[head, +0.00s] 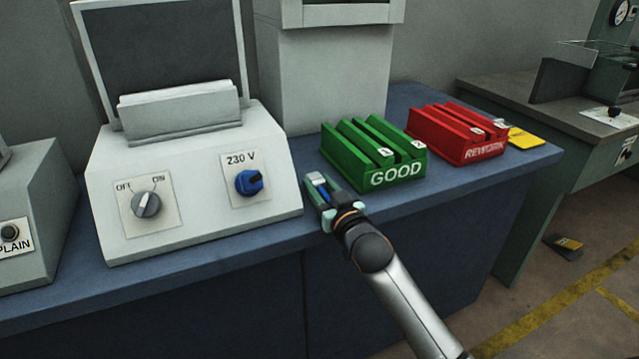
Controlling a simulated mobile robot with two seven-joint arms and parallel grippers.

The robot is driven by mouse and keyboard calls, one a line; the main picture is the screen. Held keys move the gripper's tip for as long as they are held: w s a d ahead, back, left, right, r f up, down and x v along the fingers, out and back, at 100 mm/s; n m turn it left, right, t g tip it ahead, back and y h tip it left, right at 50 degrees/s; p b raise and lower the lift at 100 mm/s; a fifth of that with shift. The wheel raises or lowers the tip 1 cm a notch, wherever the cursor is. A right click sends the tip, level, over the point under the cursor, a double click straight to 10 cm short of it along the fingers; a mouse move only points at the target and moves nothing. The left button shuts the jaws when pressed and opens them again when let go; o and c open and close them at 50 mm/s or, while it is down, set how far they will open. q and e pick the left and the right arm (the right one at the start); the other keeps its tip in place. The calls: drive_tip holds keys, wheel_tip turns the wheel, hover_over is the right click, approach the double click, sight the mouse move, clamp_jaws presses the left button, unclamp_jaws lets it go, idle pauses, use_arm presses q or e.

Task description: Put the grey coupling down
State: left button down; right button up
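My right gripper (320,187) is over the blue bench top, between the white 230 V machine and the green GOOD rack. A small light grey piece with a blue part, apparently the grey coupling (316,179), sits between its fingers. The fingers hide most of it, and I cannot tell whether it touches the bench. The green GOOD rack (373,153) is just to the right of the gripper and apart from it. The red REWORK rack (457,134) stands farther right. My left gripper is not in view.
The white machine (190,190) with an OFF/ON knob (146,204) and a blue 230 V knob (249,183) stands left of the gripper. A grey column (325,80) rises behind. A yellow card (525,138) lies right of the red rack. The bench's front strip (420,195) is clear.

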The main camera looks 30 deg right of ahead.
drive_tip(key=o, duration=0.5)
